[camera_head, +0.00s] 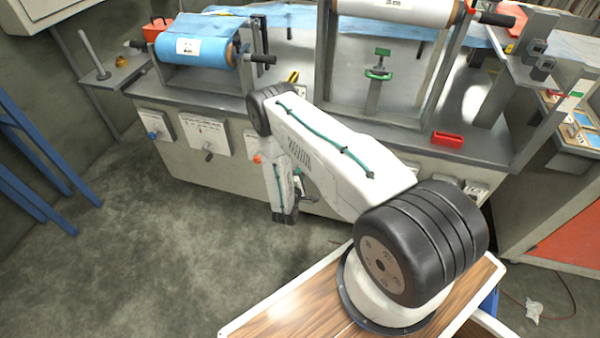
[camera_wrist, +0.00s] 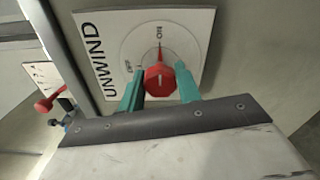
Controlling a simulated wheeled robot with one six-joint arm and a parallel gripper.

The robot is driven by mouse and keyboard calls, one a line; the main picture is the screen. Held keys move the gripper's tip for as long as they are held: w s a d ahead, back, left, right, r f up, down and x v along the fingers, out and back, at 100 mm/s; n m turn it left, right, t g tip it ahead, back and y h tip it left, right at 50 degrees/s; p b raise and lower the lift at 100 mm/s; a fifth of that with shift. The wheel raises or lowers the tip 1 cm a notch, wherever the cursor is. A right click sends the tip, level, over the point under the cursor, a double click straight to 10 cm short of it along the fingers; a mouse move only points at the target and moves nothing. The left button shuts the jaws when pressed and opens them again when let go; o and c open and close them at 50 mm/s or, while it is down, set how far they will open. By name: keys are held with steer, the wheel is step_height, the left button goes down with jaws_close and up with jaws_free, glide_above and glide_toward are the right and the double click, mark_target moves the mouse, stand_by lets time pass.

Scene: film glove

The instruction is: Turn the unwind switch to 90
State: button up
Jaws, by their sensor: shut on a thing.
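The unwind switch is a red knob (camera_wrist: 160,82) on a white plate (camera_wrist: 190,30) lettered UNWIND, seen in the wrist view. A thin red pointer runs from the knob toward a short label at the top of the dial circle. Another small label is at the circle's left. The teal fingers of my gripper (camera_wrist: 159,70) stand on either side of the knob, shut on it. The lower part of the knob's surroundings is hidden by the gripper body. In the head view my arm covers the gripper's contact with the switch.
A grey machine bench (camera_head: 400,140) carries a blue film roll (camera_head: 195,50) and a red block (camera_head: 447,140). White control plates (camera_head: 204,130) line its front. In the wrist view a red lever (camera_wrist: 52,100) is at the left. Concrete floor (camera_head: 150,240) is open at left.

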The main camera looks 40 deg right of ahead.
steer(key=shift+s+d, duration=0.1)
steer(key=o, duration=1)
steer(key=shift+c, duration=0.2)
steer(key=v, duration=0.8)
